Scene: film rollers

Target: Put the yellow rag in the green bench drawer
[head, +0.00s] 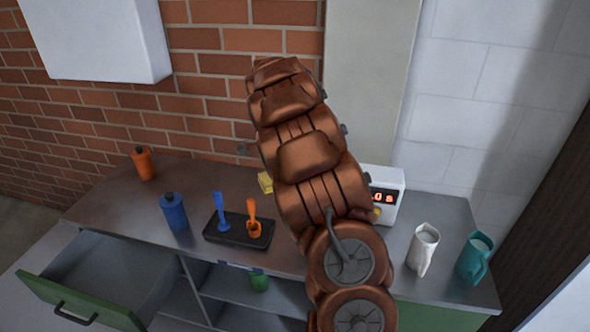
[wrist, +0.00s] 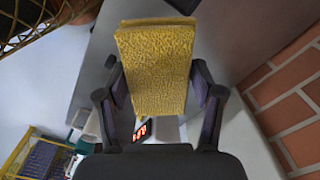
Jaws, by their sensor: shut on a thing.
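The yellow rag (wrist: 157,65) is a thick textured block, gripped between the two fingers of my gripper (wrist: 155,80) in the wrist view. A small yellow patch of the rag (head: 265,182) shows left of my arm in the head view, and the arm hides the rest of it and my gripper. The green bench drawer (head: 82,303) is pulled open at the lower left of the head view. Its grey inside looks empty. The rag is above or at the bench top, to the right of the drawer; I cannot tell its height.
On the bench (head: 120,190) stand an orange bottle (head: 144,164), a blue bottle (head: 174,212), a black tray (head: 238,231) with blue and orange tools, a white device (head: 390,185), a white jug (head: 423,249) and a teal jug (head: 474,257).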

